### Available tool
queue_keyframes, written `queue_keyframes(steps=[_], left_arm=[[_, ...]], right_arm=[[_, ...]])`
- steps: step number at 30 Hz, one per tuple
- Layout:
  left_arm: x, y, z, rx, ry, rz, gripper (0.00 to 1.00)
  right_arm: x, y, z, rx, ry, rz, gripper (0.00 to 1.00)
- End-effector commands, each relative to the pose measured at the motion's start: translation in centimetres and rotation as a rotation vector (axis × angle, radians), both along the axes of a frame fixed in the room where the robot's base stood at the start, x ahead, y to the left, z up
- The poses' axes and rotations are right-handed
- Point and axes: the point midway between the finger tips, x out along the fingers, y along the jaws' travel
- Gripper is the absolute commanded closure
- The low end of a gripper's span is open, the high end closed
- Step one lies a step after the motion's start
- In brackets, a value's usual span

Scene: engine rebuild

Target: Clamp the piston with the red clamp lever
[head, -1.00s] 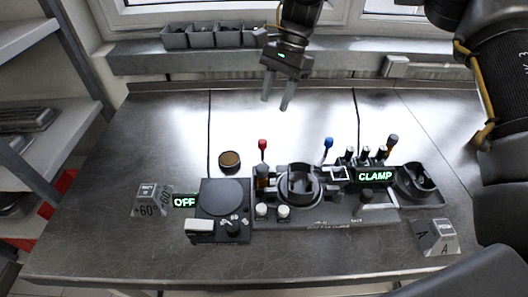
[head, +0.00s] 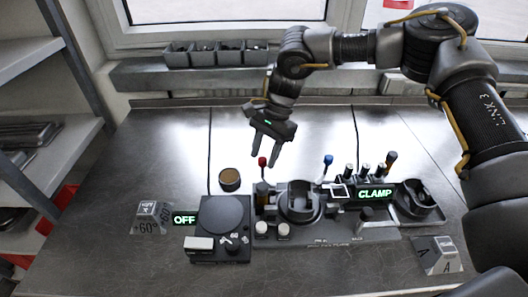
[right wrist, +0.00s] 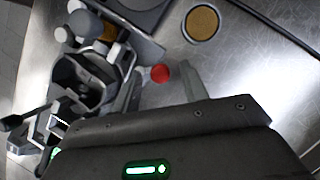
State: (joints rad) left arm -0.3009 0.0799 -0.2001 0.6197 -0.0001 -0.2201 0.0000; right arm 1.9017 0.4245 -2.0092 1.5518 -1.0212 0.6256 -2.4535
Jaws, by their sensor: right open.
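The red clamp lever (head: 262,162) stands upright at the left of the fixture (head: 330,234), its red ball on top. In the right wrist view the red ball (right wrist: 160,73) shows between my finger tips. My right gripper (head: 265,164) is open and empty, pointing down at the red ball, one finger on each side; contact cannot be told. The dark round holder (head: 300,206) sits right of the lever and shows in the right wrist view (right wrist: 80,88). I cannot make out a separate piston in it. My left gripper is not in view.
A blue-topped lever (head: 328,160), several upright pegs and a CLAMP display (head: 375,194) stand to the right. A black turntable unit (head: 221,220) with an OFF sign (head: 185,219) is at left. A brown-topped disc (head: 230,179) lies behind it. The back of the bench is clear.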

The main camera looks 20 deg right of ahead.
Motion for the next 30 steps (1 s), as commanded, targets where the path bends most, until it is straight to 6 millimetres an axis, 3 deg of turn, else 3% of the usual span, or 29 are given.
queue_keyframes(steps=[11, 21, 30], left_arm=[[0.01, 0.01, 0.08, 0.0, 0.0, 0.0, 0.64], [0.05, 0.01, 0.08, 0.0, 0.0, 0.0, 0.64], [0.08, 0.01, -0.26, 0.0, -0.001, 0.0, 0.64]], right_arm=[[-0.12, 0.16, -0.49, 0.0, 0.0, 0.0, 0.58], [-0.12, 0.15, -0.46, 0.0, 0.0, 0.0, 1.0], [-0.02, -0.08, -0.55, 0.001, 0.0, -0.047, 1.0]])
